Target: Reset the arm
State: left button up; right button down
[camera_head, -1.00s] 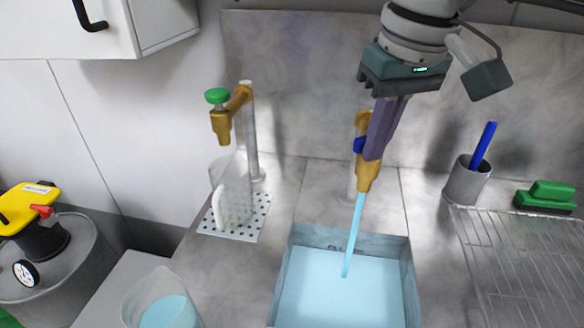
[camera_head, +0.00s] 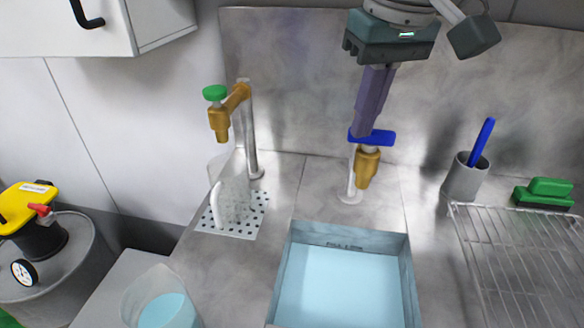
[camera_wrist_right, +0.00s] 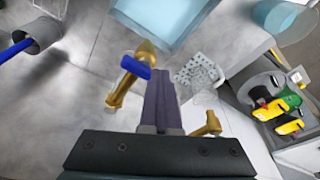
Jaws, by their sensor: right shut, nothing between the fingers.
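My right gripper (camera_head: 364,128) comes down from the top in the head view. Its purple fingers are shut with nothing between them, and their tips are right at the blue handle (camera_head: 376,137) of a brass tap (camera_head: 367,168). The handle points sideways to the right, and no water runs from the spout. In the right wrist view the shut fingers (camera_wrist_right: 160,80) show beside the blue handle (camera_wrist_right: 136,67); I cannot tell whether they touch it. My left gripper is not in view.
Below the tap is a sink basin (camera_head: 283,290) with light blue water. A second brass tap with a green knob (camera_head: 215,93) stands left over a perforated plate (camera_head: 252,222). A beaker (camera_head: 160,300) of blue liquid is at the front left. A wire rack (camera_head: 520,255) is right.

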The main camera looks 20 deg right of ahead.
notch_tip(320, 180, up, 4)
jog(key=shift+f+p, duration=0.25)
jog(key=shift+p, duration=0.4)
